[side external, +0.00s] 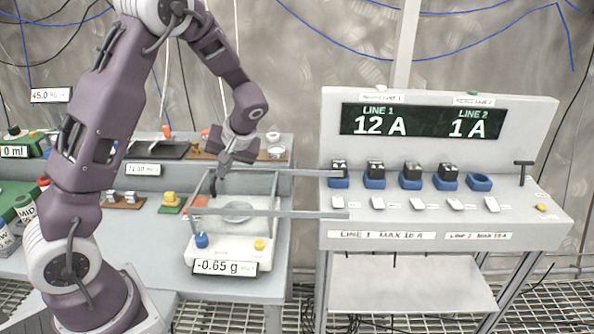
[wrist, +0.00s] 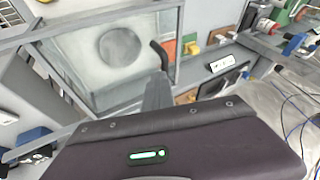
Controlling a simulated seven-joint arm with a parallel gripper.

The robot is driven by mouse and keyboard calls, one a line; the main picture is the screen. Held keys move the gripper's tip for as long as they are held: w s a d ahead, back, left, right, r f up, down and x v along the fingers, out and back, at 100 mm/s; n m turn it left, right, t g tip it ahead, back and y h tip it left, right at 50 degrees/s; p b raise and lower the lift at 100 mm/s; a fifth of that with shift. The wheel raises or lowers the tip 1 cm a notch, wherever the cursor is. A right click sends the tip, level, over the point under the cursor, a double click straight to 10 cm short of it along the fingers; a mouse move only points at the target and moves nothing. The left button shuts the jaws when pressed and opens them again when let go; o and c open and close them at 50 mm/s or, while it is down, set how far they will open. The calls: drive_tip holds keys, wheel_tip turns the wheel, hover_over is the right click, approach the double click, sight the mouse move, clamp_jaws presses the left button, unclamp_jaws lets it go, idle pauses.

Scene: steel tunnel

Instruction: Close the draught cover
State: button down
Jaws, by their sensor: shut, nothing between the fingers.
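The balance (side external: 215,255) stands on the left bench, and its display reads -0.65 g. Its draught cover is a clear-walled grey frame (side external: 265,213) around the round pan (side external: 238,210). Two grey rails reach right from it past the bench edge. In the wrist view, the frame (wrist: 180,50) surrounds the pan (wrist: 121,46), seen from above. My gripper (side external: 214,190) is shut and empty, pointing down at the cover's left end. In the wrist view its fingers (wrist: 160,75) overlap the frame's edge; I cannot tell whether they touch. A dark hooked piece shows beside them.
A console (side external: 440,235) to the right shows LINE 1 12 A and LINE 2 1 A, with several blue-based switches. A yellow-topped block (side external: 170,203) on green sits left of the balance. Shelf items stand behind.

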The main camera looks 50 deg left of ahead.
sight(240, 192)
drive_tip(key=shift+s+a, duration=0.15)
drive_tip(key=shift+a, duration=0.05)
drive_tip(key=w+d, duration=0.3)
drive_tip(key=shift+r, duration=0.4)
drive_tip(key=s+v, duration=0.1)
drive_tip(key=v, duration=0.9)
drive_tip(key=s+d+r+m+t+h, duration=0.2)
drive_tip(key=s+d+m, duration=0.3)
drive_tip(key=s, duration=0.6)
drive_tip(key=s+d+r+m+t+h, duration=0.3)
drive_tip(key=s+d+m+t+h, duration=0.1)
drive_tip(key=s+d, duration=0.6)
drive_tip(key=shift+s+r+m+h, duration=0.25)
drive_tip(key=shift+s+m+h, duration=0.15)
drive_tip(key=shift+s+m, duration=0.1)
